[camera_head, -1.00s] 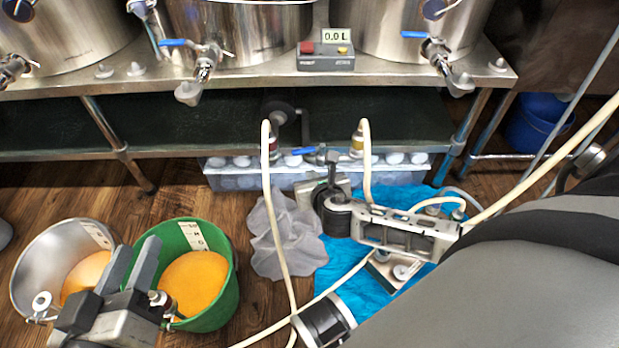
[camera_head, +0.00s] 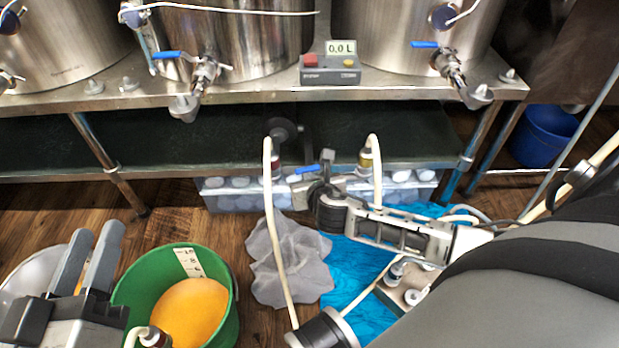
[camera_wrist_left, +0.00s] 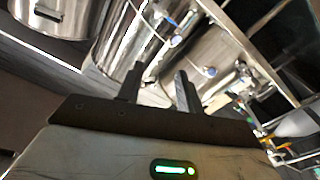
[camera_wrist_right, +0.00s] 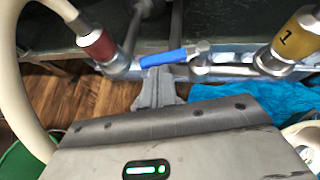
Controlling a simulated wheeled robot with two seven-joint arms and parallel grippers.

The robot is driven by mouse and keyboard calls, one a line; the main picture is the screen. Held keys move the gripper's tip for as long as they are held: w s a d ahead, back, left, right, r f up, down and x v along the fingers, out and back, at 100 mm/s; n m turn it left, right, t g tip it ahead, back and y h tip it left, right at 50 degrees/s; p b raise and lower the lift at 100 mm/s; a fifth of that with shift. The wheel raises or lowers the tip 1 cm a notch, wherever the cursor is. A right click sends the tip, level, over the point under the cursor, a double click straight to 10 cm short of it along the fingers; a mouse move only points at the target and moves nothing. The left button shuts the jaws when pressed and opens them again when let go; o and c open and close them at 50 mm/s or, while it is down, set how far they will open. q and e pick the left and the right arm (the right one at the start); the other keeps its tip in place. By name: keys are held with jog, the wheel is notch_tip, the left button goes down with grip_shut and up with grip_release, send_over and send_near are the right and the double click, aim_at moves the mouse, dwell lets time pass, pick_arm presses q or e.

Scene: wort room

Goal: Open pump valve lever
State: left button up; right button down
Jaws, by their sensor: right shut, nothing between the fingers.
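The blue pump valve lever (camera_head: 306,170) lies roughly level between two hose fittings below the bench. It also shows in the right wrist view (camera_wrist_right: 163,58), just beyond my fingertips. My right gripper (camera_head: 326,160) is shut and empty at the lever's right part; in the right wrist view its fingertips (camera_wrist_right: 158,72) overlap the lever's lower edge. I cannot tell whether they touch it. My left gripper (camera_head: 88,245) is open and empty, at the lower left by the green bucket; its spread fingers also show in the left wrist view (camera_wrist_left: 157,88).
A cream hose with a red collar (camera_wrist_right: 97,44) and one with a yellow collar (camera_wrist_right: 305,33) flank the lever. The control box (camera_head: 330,70) reads 0.0 L. A green bucket (camera_head: 232,318) holds orange contents. A blue cloth (camera_head: 352,262) lies on the floor.

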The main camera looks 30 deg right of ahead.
jog(key=shift+w+a+r+m+g+h+p, duration=0.3)
jog(key=shift+w+r+m+h+p, duration=0.25)
jog(key=shift+p, duration=0.65)
jog(key=shift+w+d+f+m+g+h+p, duration=0.1)
jog(key=shift+w+f+m+g+h+p, duration=0.3)
jog(key=shift+m+h, duration=0.3)
pick_arm(q)
jog(key=f+g, duration=0.1)
jog(key=s+f+g+y, duration=0.1)
jog(key=f, duration=0.1)
jog(key=shift+s+y, duration=0.2)
jog(key=shift+y, duration=0.1)
jog(key=shift+a+r, duration=0.1)
